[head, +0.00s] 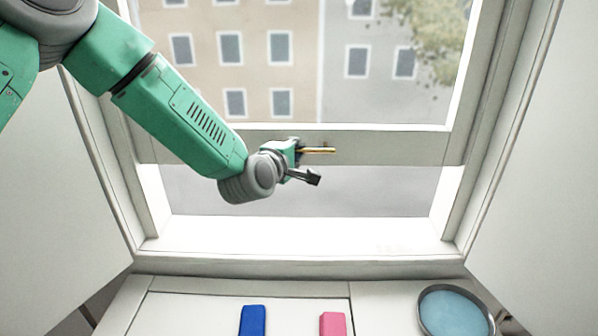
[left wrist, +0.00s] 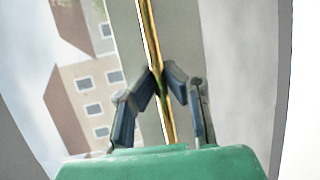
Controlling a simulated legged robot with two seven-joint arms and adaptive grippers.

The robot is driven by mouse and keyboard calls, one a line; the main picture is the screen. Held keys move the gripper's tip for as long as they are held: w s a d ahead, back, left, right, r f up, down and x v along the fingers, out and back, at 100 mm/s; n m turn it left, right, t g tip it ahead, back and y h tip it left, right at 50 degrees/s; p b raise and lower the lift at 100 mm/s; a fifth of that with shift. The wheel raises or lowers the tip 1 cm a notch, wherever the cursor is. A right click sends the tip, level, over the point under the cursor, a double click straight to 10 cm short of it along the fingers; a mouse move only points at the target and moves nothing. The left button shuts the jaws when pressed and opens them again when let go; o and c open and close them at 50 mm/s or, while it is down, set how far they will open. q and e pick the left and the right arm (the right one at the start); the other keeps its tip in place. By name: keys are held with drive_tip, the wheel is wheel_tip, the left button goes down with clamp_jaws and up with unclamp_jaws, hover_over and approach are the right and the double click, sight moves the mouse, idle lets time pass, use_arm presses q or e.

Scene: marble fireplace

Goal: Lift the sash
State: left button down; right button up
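The sash (head: 395,146) is the white-framed window pane. Its bottom rail crosses the window well above the white sill, and a grey gap (head: 370,190) shows under it. A thin brass handle bar (head: 321,150) runs along the rail and also shows in the left wrist view (left wrist: 146,25). My left gripper (head: 303,160) is at the rail, around the left part of this bar. In the left wrist view its two dark fingers (left wrist: 162,70) come together on either side of the bar, apparently shut on it. In the head view the contact is partly hidden. My right gripper is out of view.
A blue block (head: 253,320), a pink block (head: 333,324) and a round dish with a light blue inside (head: 452,314) are on the white surface below the window. White side walls flank the opening. The sill (head: 300,235) is clear.

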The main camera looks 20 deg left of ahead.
use_arm(q)
wheel_tip(320, 180, up, 14)
drive_tip(key=p, duration=0.5)
drive_tip(key=shift+r, duration=0.15)
drive_tip(key=c, duration=1.6)
unclamp_jaws()
drive_tip(key=shift+c, duration=0.2)
drive_tip(key=shift+o, duration=0.2)
drive_tip(key=shift+a, duration=0.1)
drive_tip(key=v, duration=1.2)
drive_tip(key=shift+f, duration=0.25)
